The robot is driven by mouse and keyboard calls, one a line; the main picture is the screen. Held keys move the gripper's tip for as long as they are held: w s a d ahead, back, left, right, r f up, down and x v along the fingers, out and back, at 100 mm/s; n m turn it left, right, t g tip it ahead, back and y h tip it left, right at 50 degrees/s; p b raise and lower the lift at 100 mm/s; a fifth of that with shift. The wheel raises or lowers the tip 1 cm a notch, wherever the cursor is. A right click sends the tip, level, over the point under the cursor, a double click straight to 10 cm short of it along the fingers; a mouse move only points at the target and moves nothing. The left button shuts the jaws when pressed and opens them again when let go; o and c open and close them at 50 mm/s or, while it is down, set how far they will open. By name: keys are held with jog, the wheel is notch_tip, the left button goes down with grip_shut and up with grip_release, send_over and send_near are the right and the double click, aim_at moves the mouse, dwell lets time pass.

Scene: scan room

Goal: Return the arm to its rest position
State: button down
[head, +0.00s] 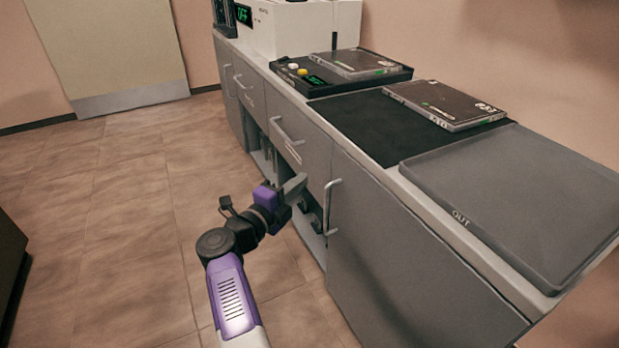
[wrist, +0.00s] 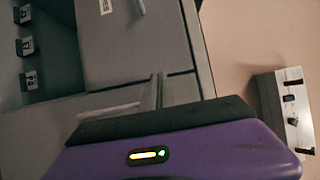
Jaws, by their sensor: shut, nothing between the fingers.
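My purple and black arm reaches from the bottom of the head view toward the front of the grey cabinet (head: 400,255). My gripper (head: 296,186) is shut and empty, in front of the cabinet just below a drawer (head: 300,150) and left of a door handle (head: 331,200). I cannot tell whether it touches the cabinet. In the wrist view the purple gripper housing fills the bottom, with grey cabinet fronts (wrist: 140,45) beyond it.
On the counter are a grey tray marked OUT (head: 530,200), a flat dark case (head: 445,104) on a black mat (head: 365,125), and a device with buttons (head: 300,72) bearing another case. An open compartment lies under the drawers. The tiled floor (head: 120,220) at left is clear.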

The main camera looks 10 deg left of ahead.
jog(key=s+a, duration=0.4)
jog(key=a, duration=0.1)
notch_tip(320, 180, up, 7)
jog(key=w+a+n+t+y, duration=0.1)
jog(key=w+a+n+t, duration=0.1)
jog(key=w+t, duration=0.1)
jog(key=s+d+f+n+t+y, duration=0.25)
jog(key=s+d+n+y, duration=0.3)
jog(key=d+n, duration=0.35)
jog(key=s+d+f+n+t+y, duration=0.25)
jog(key=s+d+n+y, duration=0.35)
jog(key=d, duration=0.5)
jog(key=s+d+f+n+g+h, duration=0.25)
jog(key=s+d, duration=0.35)
jog(key=s, duration=0.8)
jog(key=s+d+f+n+g+h, duration=0.15)
jog(key=s+d+g, duration=0.3)
jog(key=s, duration=0.95)
jog(key=s+d+f+n+g+h, duration=0.1)
jog(key=s+d+f+n+g, duration=0.35)
jog(key=s, duration=1.05)
notch_tip(320, 180, up, 33)
jog(key=d+m+t+p, duration=0.2)
jog(key=p, duration=2.9)
jog(key=shift+w+d, duration=0.15)
jog(key=shift+w, duration=0.05)
